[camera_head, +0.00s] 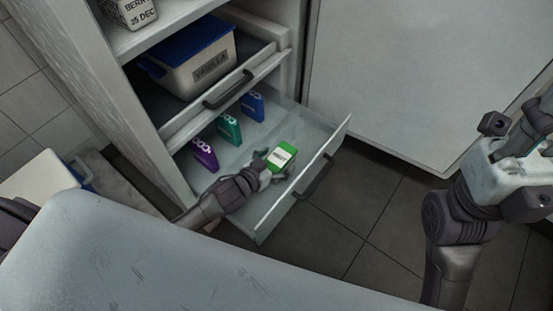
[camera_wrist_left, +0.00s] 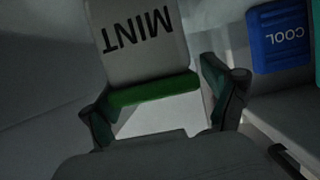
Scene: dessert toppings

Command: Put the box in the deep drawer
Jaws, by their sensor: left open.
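The box (camera_head: 283,156), white and green, is inside the open deep drawer (camera_head: 262,222), near its front. In the left wrist view the box (camera_wrist_left: 140,45) shows a pale face marked MINT, upside down, and a green band. My left gripper (camera_head: 267,170) reaches into the drawer, right at the box. In the left wrist view its fingers (camera_wrist_left: 163,105) are apart, one on each side of the green end. Whether either finger touches the box cannot be told. My right gripper (camera_head: 505,165) is at the right, away from the drawer; its finger opening is unclear.
Purple (camera_head: 204,154), teal (camera_head: 229,128) and blue (camera_head: 253,106) packs stand along the drawer's back. Above, a shallower drawer holds a vanilla tub (camera_head: 200,65) with a blue lid. A pale counter (camera_head: 150,260) fills the foreground. Floor (camera_head: 385,215) is clear right of the drawer.

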